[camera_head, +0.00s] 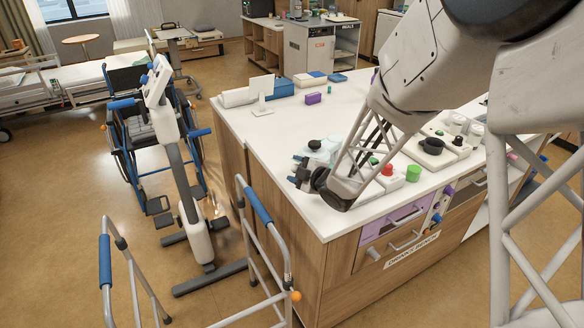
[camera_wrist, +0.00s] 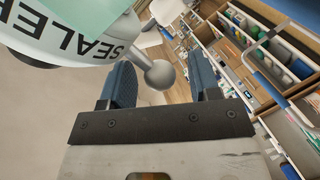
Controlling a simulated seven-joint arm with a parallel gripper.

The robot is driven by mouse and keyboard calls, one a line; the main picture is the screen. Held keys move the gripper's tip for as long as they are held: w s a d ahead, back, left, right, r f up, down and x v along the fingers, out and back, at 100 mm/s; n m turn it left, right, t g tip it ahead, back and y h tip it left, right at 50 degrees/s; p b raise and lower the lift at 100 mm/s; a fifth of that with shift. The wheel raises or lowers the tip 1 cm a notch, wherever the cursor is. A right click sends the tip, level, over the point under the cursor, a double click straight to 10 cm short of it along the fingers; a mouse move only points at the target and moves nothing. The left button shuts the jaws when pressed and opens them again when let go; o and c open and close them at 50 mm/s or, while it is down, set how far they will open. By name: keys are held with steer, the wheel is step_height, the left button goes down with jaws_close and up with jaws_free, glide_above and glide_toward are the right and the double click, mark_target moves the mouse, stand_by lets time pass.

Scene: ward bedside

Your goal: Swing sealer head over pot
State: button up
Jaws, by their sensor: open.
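The sealer head (camera_wrist: 65,35), pale teal and white with "SEALER" lettering, fills the upper left of the wrist view. A grey ball knob (camera_wrist: 160,74) on a short stem sticks out from it. My gripper (camera_wrist: 163,85) is open, and the ball shows in the gap between its blue fingers; I cannot tell whether either touches it. In the head view the sealer's pale body (camera_head: 322,150) with a black top stands on the bench, beside my gripper (camera_head: 296,168), partly hidden by my arm. I cannot make out the pot for certain.
A walker (camera_head: 262,215) stands at the bench's left side.

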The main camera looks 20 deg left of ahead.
steer(key=shift+x, duration=1.2)
steer(key=shift+f, duration=0.1)
jaws_close()
